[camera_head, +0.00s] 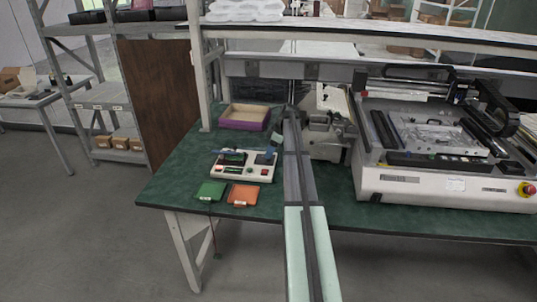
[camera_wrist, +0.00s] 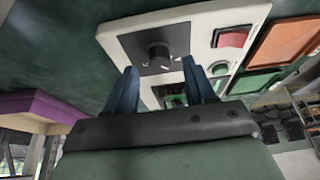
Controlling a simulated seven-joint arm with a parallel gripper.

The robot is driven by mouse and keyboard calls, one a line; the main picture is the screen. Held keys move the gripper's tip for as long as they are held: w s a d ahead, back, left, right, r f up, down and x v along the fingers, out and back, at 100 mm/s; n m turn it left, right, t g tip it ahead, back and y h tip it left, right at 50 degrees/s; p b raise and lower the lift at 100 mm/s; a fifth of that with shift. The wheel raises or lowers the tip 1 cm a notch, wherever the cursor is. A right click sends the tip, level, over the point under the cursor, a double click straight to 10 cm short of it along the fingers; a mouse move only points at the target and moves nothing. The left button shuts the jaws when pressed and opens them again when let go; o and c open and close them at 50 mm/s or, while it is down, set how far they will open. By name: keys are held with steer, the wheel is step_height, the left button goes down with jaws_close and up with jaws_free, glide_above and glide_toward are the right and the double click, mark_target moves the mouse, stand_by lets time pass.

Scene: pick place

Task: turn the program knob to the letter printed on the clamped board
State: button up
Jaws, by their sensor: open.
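A white test box (camera_head: 240,173) stands on the green bench in the head view. The black program knob (camera_wrist: 159,54) sits on a dark square panel (camera_wrist: 140,42) in the wrist view, and its pointer setting is too small to read. My gripper (camera_wrist: 160,65) is open, with its blue fingertips on either side of the knob in the picture; I cannot tell whether they touch it. The clamped green board (camera_head: 232,158) lies on the box's left part in the head view. It is mostly hidden behind my fingers in the wrist view, and its letter is not legible.
A green tray (camera_head: 211,191) and an orange tray (camera_head: 243,195) lie in front of the box. A purple-sided bin (camera_head: 244,125) stands behind it. A large white machine (camera_head: 440,185) fills the bench's right. The box carries a red switch (camera_wrist: 232,38).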

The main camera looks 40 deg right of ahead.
steer(key=shift+x, duration=1.15)
jaws_close()
